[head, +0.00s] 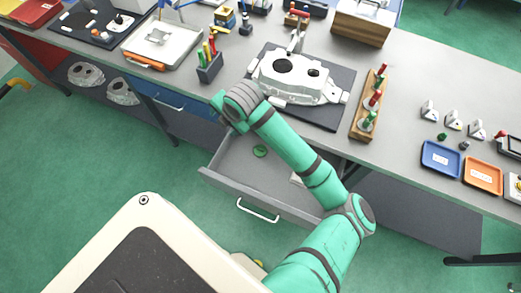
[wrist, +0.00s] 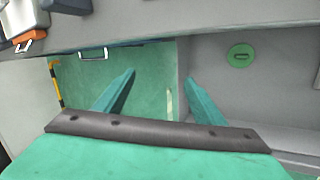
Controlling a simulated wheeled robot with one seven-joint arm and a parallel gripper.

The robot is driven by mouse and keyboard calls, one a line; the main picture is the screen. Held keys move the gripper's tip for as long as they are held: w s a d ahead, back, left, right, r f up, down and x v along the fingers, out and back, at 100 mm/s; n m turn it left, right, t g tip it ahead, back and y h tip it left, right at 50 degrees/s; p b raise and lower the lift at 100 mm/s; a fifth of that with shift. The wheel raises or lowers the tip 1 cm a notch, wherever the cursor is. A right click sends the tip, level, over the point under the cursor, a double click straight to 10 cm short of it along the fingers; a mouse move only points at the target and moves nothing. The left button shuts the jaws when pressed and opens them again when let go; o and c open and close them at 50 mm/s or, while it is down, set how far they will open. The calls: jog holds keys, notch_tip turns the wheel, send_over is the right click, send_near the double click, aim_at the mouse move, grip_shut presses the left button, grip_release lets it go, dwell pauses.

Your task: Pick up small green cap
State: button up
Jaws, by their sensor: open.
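A round green cap (head: 260,151) lies on the floor of the open grey drawer (head: 226,163). It also shows in the wrist view as a green disc (wrist: 241,56) with a darker bar across it, right of and beyond my fingertips. My gripper (wrist: 160,78) is open, with its two green fingers apart and nothing between them. In the head view my wrist is over the bench edge at the drawer's back left, and the fingers are mostly hidden. A smaller green piece (head: 442,136) stands on the bench at right.
The bench above the drawer holds a white casting (head: 300,82) on a dark mat, a wooden rack (head: 368,105), a pen holder (head: 210,68), a blue tray (head: 440,158) and an orange tray (head: 483,175). The drawer's walls surround the cap. Green floor is clear in front.

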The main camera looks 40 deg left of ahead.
aim_at(261, 149)
jog(key=w+d+f+n+h, duration=0.1)
jog(key=w+d+f+h, duration=0.15)
jog(key=d, duration=0.35)
jog(key=w+d+f+n+h, duration=0.1)
jog(key=d+n+h, duration=0.15)
jog(key=d, duration=0.25)
jog(key=shift+m+t, duration=0.25)
jog(key=shift+t, duration=0.15)
jog(key=f, duration=0.3)
jog(key=w+f, duration=0.1)
jog(key=f, duration=0.6)
jog(key=shift+w+a+f, duration=0.15)
jog(key=shift+w+f, duration=0.05)
jog(key=shift+w, duration=0.15)
jog(key=c, duration=1.2)
jog(key=shift+o, duration=0.2)
